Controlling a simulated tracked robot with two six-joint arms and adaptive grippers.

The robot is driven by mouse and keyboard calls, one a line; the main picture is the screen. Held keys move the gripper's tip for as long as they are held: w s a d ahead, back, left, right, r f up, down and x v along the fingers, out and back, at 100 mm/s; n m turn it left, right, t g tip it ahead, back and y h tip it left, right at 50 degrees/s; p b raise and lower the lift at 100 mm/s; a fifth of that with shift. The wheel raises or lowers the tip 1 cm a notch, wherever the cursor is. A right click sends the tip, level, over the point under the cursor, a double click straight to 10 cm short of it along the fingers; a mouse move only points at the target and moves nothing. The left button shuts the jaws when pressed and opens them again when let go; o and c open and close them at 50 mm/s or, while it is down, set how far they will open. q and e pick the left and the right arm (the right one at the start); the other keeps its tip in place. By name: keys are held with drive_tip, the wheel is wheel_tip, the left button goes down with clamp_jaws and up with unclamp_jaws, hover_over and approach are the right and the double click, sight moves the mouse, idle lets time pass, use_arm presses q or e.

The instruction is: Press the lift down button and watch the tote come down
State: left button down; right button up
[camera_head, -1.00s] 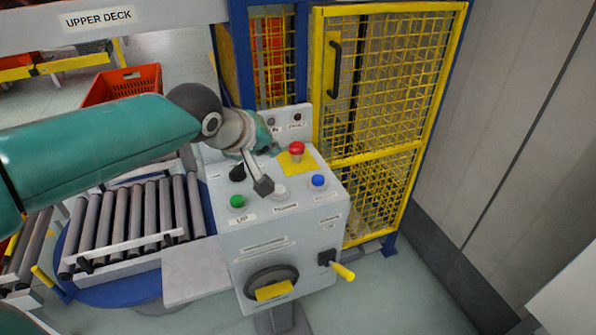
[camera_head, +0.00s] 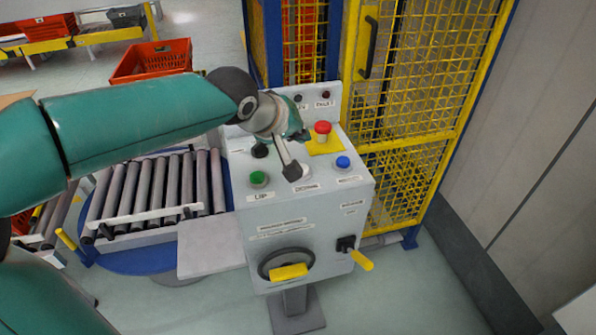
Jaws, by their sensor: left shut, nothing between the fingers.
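The grey control panel (camera_head: 290,222) stands in the middle of the view. On its top are a green button (camera_head: 258,178) labelled UP, a white button (camera_head: 306,172) with a label below it, a blue button (camera_head: 343,162) and a red mushroom button (camera_head: 322,129) on a yellow plate. My left gripper (camera_head: 292,173) is shut and empty. Its tip is at the left edge of the white button and hides part of it; I cannot tell whether it touches. The right gripper is not in view.
A yellow mesh cage (camera_head: 415,100) stands behind the panel, with something orange (camera_head: 304,40) behind its mesh. A roller conveyor (camera_head: 150,190) lies to the left. An orange tote (camera_head: 152,62) is beyond my left arm. A yellow-handled lever (camera_head: 362,260) sticks out at the panel's front right.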

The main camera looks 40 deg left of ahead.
use_arm(q)
wheel_tip(320, 180, down, 5)
drive_tip(key=b, duration=0.3)
drive_tip(key=shift+f+b, duration=0.1)
drive_tip(key=shift+b, duration=0.25)
idle(1.0)
drive_tip(key=shift+f+b, duration=0.4)
drive_tip(key=shift+b, duration=0.2)
drive_tip(key=shift+s, duration=0.1)
